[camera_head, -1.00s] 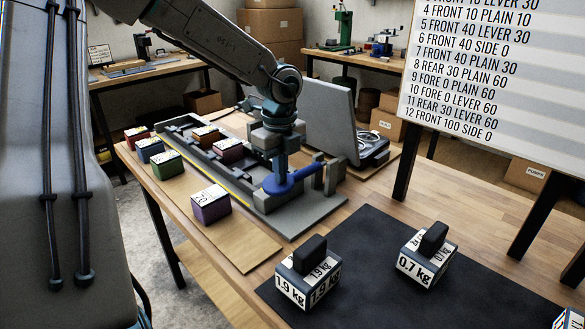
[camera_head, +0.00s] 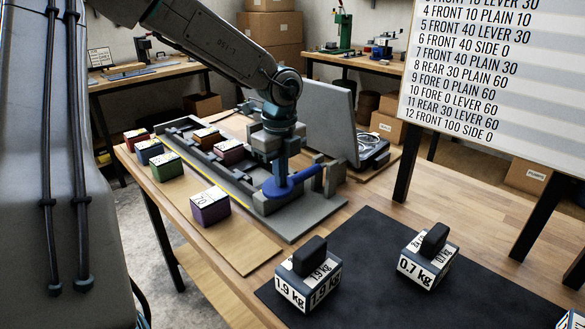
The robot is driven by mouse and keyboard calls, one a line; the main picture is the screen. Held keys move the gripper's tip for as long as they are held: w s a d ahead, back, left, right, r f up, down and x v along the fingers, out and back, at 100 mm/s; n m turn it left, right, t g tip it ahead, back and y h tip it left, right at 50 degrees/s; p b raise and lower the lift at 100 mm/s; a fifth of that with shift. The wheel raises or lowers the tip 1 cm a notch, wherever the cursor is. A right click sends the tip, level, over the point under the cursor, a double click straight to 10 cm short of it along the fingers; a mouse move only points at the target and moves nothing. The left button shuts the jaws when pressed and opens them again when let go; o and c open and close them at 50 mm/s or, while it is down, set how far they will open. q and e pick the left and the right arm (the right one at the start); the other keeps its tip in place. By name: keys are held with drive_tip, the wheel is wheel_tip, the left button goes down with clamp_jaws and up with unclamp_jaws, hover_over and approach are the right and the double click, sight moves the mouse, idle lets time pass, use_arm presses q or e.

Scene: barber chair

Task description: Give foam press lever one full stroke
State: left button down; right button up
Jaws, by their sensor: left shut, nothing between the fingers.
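The foam press (camera_head: 222,165) is a long grey channel on a flat base, with a yellow stripe along its near side. Its blue lever (camera_head: 304,178) lies low at the right end, reaching right from a round blue hub toward short upright posts (camera_head: 331,178). My left gripper (camera_head: 279,180) points down over the blue hub, its jaws shut and empty. The fingertips are at or just above the hub; I cannot tell whether they touch it. The gripper hides part of the press behind it. My right gripper is not in view.
Coloured blocks, including a purple one (camera_head: 210,207), stand in and beside the press. Two weights, 1.9 kg (camera_head: 309,278) and 0.7 kg (camera_head: 428,262), sit on a dark mat (camera_head: 365,240). A grey panel (camera_head: 330,115) stands behind the arm. A printed board (camera_head: 490,70) is at right.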

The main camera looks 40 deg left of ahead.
use_arm(q)
wheel_tip(320, 180, up, 11)
drive_tip(key=p, duration=0.3)
drive_tip(key=shift+f+p, duration=0.15)
drive_tip(key=shift+p, duration=0.15)
idle(0.7)
idle(0.5)
